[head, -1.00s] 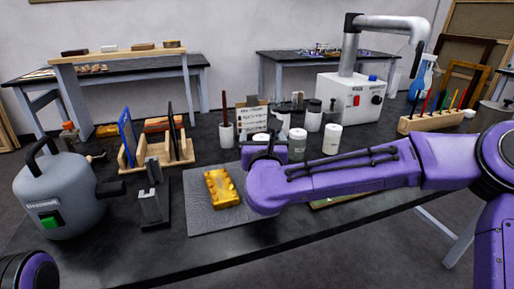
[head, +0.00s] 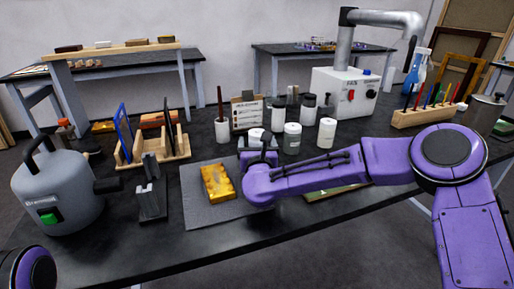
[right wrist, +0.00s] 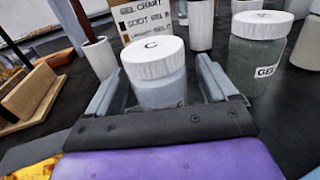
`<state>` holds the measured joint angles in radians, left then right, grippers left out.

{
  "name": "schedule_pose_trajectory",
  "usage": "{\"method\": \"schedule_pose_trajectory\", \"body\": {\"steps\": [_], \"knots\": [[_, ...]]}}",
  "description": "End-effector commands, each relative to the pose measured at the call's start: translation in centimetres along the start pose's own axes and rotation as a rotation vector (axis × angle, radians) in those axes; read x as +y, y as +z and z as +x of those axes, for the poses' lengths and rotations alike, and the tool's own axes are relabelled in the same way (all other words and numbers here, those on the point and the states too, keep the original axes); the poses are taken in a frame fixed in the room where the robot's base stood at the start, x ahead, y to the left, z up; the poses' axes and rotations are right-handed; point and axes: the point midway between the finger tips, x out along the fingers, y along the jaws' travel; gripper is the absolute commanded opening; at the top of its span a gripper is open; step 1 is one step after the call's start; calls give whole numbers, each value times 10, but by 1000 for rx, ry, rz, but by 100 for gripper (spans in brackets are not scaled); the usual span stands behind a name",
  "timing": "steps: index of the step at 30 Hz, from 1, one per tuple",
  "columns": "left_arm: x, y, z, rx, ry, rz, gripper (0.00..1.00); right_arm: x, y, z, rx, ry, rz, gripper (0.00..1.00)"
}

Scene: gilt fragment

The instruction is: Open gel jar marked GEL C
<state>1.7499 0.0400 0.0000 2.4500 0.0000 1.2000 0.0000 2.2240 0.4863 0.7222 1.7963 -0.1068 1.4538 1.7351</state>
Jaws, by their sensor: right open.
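The jar with a white ribbed lid marked C (right wrist: 153,57) stands upright in the middle of the right wrist view. Its lid also shows in the head view (head: 256,134), just behind my right gripper (head: 258,156). In the right wrist view my right gripper (right wrist: 160,86) is open, one finger on each side of the jar's body, below the lid. Small gaps seem to show beside the jar; contact is unclear. The lid is on. The lower jar is hidden behind the gripper. My left gripper is out of view; only part of my left arm shows at bottom left.
A white-lidded jar labelled GEL (right wrist: 258,55) stands close on the right, with another white jar (head: 326,133) beside it. A gel chart card (head: 248,112) and white cup (head: 222,131) stand behind left. A gilt fragment (head: 217,182) lies on a grey mat (head: 196,209) in front.

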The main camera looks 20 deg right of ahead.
Motion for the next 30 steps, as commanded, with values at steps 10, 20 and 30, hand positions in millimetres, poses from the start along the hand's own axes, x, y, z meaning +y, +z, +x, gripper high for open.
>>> {"method": "schedule_pose_trajectory", "body": {"steps": [10,20,30], "knots": [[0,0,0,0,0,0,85,0,1,0,-2,0,0,23],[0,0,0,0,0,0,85,0,15,0,-4,0,1,23],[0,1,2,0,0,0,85,-32,98,-46,-8,2,7,23]]}}
